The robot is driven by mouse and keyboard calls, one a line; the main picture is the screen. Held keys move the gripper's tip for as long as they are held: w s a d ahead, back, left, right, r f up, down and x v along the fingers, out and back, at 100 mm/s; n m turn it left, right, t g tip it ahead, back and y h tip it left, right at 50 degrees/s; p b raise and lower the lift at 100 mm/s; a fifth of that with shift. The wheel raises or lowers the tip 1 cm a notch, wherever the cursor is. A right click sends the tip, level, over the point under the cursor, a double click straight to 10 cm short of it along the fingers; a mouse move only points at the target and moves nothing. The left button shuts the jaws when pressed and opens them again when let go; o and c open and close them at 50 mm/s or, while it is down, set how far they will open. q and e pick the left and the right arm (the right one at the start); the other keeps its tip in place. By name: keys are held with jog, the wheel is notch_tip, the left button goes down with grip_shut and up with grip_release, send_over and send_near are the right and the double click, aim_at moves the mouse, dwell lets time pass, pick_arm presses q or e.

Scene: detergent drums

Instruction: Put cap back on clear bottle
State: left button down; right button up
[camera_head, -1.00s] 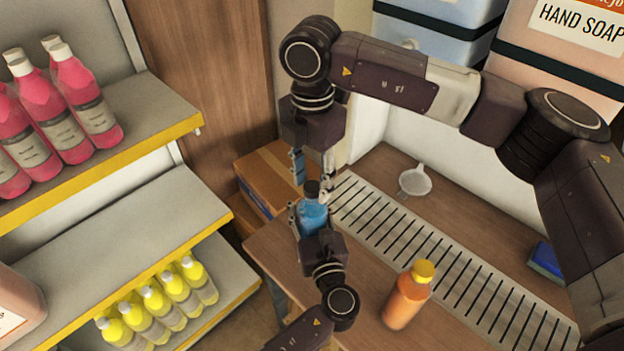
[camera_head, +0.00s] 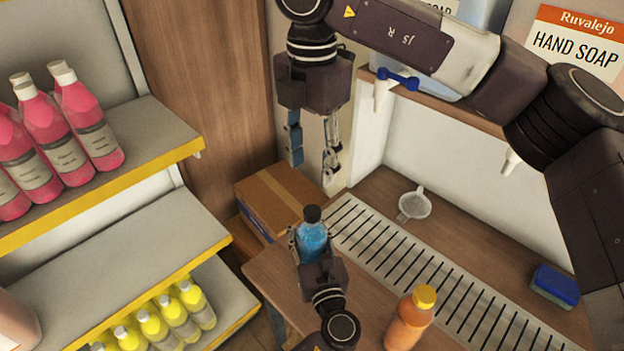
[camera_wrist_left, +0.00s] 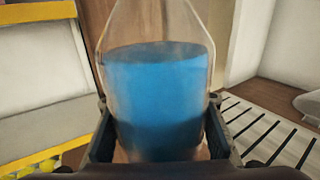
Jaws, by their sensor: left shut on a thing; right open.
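The clear bottle (camera_head: 312,243) holds blue liquid and stands upright near the left end of the counter. A dark cap (camera_head: 312,213) sits on its top. My left gripper (camera_head: 310,246) is shut around the bottle's body. The left wrist view shows the bottle (camera_wrist_left: 158,95) between the two fingers; its top is out of that view. My right gripper (camera_head: 313,158) is open and empty, pointing down above the bottle and apart from it.
An orange bottle (camera_head: 408,320) with a yellow cap stands on the counter. A slotted drain grate (camera_head: 400,265), a funnel (camera_head: 415,205) and a sponge (camera_head: 556,286) lie there too. A cardboard box (camera_head: 278,198) is behind the bottle.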

aim_at(312, 245)
dwell(0.4)
pick_arm(q)
jog(key=c, duration=1.1)
grip_release()
jog(key=v, duration=1.2)
jog(key=shift+f, duration=0.1)
